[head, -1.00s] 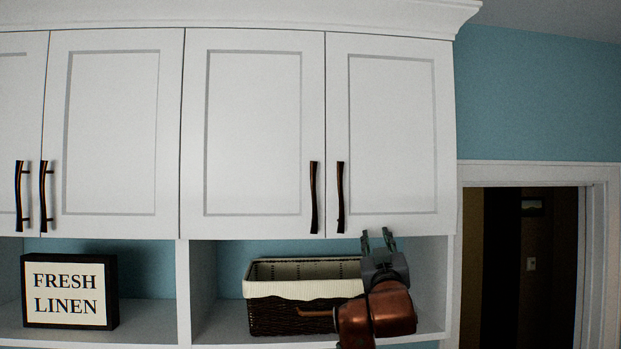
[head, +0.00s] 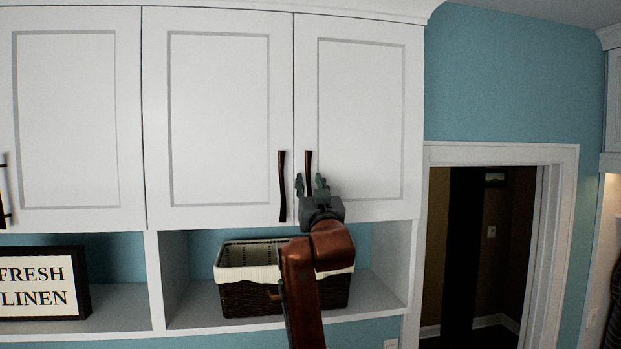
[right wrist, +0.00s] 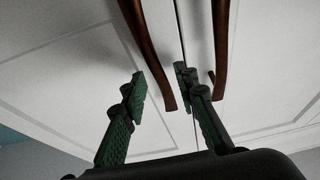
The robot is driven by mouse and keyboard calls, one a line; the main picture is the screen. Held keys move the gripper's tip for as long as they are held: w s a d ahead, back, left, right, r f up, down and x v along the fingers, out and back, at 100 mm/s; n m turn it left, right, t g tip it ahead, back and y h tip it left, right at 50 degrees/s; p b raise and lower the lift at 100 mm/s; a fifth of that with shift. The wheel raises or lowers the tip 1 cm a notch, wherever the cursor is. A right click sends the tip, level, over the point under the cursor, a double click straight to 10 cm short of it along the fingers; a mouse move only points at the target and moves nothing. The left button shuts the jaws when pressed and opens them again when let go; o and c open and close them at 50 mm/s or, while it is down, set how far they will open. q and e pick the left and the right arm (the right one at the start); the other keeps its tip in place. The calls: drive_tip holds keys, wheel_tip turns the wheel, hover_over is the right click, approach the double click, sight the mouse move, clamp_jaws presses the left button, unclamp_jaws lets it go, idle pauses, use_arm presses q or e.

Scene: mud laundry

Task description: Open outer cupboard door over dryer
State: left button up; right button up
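The outer cupboard door (head: 362,120) is the rightmost white panel door and is shut. Its dark curved bar handle (head: 308,164) stands near its lower left edge; the lower part is hidden by my right gripper. My right gripper (head: 311,186) is open in front of the handle, one finger on each side in the head view. In the right wrist view, my right gripper (right wrist: 162,90) has its fingers apart, and a dark handle (right wrist: 150,55) ends between them. I cannot tell whether it touches. My left gripper is not in view.
The neighbouring door (head: 218,120) is shut, with its handle (head: 282,187) close to the left finger. Below are an open shelf with a lined wicker basket (head: 240,300) and a "Fresh Linen" sign (head: 40,285). A doorway (head: 480,250) opens at right.

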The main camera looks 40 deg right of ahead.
drive_tip(key=shift+c, duration=0.5)
clamp_jaws()
